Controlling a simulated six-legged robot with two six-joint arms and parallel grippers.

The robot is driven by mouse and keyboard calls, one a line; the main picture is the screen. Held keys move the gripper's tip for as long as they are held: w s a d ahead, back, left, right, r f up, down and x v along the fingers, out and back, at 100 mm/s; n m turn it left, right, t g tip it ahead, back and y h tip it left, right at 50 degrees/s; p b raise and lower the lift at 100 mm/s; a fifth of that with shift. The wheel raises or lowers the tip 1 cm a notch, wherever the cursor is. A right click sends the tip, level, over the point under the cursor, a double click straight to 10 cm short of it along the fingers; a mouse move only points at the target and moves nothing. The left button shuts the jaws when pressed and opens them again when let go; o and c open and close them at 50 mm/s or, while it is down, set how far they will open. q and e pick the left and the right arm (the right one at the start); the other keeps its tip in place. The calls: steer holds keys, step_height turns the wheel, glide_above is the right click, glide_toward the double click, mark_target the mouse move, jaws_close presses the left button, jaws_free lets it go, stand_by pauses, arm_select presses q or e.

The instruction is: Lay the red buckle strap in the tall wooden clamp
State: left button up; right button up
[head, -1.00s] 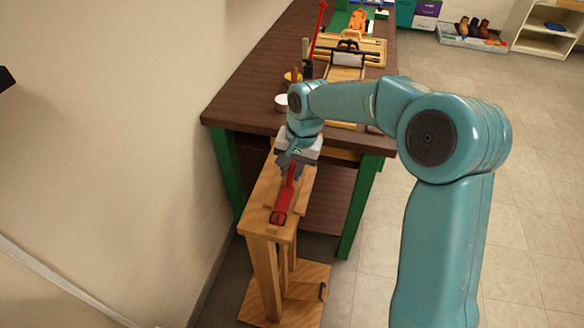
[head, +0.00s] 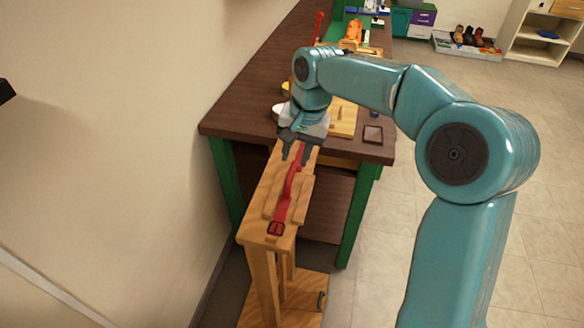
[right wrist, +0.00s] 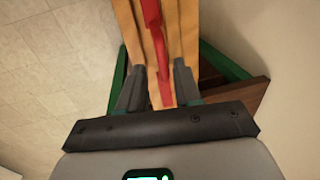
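The red buckle strap (head: 289,190) lies lengthwise along the top of the tall wooden clamp (head: 262,212), between its wooden jaws. Its dark buckle (head: 276,228) is at the near end. My right gripper (head: 298,152) is just above the far end of the clamp, with its fingers apart. In the right wrist view the strap (right wrist: 157,45) runs between the two spread fingers (right wrist: 160,80) without either finger touching it. My left gripper is not in view; only a dark piece shows at the left edge of the head view.
A dark wooden table (head: 235,105) with green legs stands right behind the clamp. On it are a white bowl (head: 279,110), a small dark square (head: 373,134) and wooden fixtures. A wall is close on the left. Open tiled floor (head: 560,200) lies to the right.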

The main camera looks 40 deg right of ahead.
steer(key=shift+s+d+r, duration=0.1)
steer(key=shift+r, duration=0.7)
steer(key=shift+s+d+r, duration=0.1)
steer(key=shift+r, duration=0.65)
